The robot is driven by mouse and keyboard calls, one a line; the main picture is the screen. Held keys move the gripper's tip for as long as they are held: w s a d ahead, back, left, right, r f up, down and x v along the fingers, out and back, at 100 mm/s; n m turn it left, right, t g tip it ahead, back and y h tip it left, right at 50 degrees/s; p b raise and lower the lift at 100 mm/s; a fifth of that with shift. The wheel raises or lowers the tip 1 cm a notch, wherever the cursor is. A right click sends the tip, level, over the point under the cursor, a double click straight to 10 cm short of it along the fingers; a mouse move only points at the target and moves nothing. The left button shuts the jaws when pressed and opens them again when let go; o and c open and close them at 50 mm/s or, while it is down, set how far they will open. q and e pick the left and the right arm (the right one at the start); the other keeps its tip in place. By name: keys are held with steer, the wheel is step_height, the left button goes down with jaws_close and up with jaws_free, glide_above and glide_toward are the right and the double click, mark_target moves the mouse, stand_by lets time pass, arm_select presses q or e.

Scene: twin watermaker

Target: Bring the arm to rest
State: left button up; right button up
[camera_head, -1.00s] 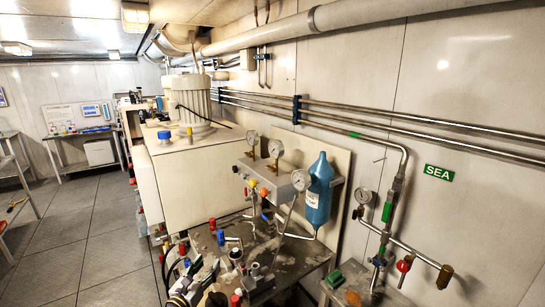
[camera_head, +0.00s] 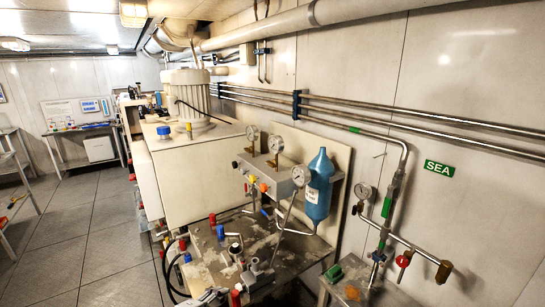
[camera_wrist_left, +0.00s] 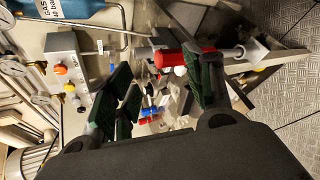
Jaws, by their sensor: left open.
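My left gripper (camera_wrist_left: 162,88) shows in the left wrist view with its two green-padded fingers spread apart. Nothing is clearly held between them. A red cylindrical handle (camera_wrist_left: 184,58) shows close to the right-hand finger; I cannot tell its distance from it. In the head view only a small grey piece, probably of my left arm, shows at the bottom edge, left of centre. My right gripper is in neither view.
A metal bench (camera_head: 290,250) carries valves and fittings. Behind it are gauges (camera_head: 275,144), a blue bottle (camera_head: 319,190) and a large white housing (camera_head: 195,175). Pipework with a red valve handle (camera_head: 403,260) stands at right. The floor (camera_head: 75,240) at left is clear.

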arm_select(q)
steer(key=s+a+f+m+g+y, duration=0.1)
steer(key=s+a+m+g+y, duration=0.25)
steer(key=s+m, duration=0.65)
steer(key=s+a+f+m+g+y, duration=0.1)
steer(key=s+a+m+g+y, duration=0.2)
steer(key=s+m, duration=0.6)
steer(key=s+f+n+g+b, duration=0.1)
steer(key=s+f+b, duration=0.15)
steer(key=f, duration=1.65)
steer(key=s+f+n+b, duration=0.1)
steer(key=s+f+b, duration=0.15)
steer(key=f, duration=1.65)
steer(key=s+a+f+b, duration=0.2)
steer(key=s+f, duration=0.8)
steer(key=f, duration=0.2)
steer(key=s+a+f+g+y+b, duration=0.1)
steer(key=s+a+f+b, duration=0.2)
steer(key=s+f, duration=0.8)
steer(key=shift+s+f+m, duration=0.2)
steer(key=shift+f+m, duration=0.2)
steer(key=shift+f, duration=0.5)
